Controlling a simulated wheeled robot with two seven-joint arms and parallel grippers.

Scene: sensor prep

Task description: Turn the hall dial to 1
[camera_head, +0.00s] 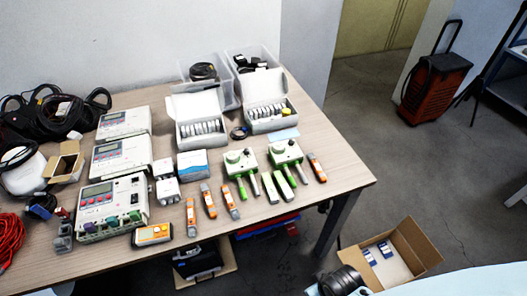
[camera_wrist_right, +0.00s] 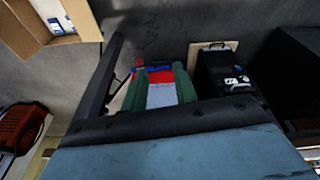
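Two white-and-green boxes with dark dials on top stand on the table, a left one (camera_head: 240,161) and a right one (camera_head: 286,151). I cannot read their labels or dial settings, so I cannot tell which, if either, carries the hall dial. Green-and-grey handled probes lie in front of them. Neither gripper's fingers show in the head view or the right wrist view. Dark parts at the bottom right of the head view look like my own arm.
The wooden table (camera_head: 330,165) also holds white instruments (camera_head: 112,203), orange-grey handhelds (camera_head: 208,201), open white boxes (camera_head: 200,130) and clear bins (camera_head: 208,80). A cardboard box (camera_head: 395,255) and an orange case (camera_head: 433,88) stand on the floor. The table's right end is clear.

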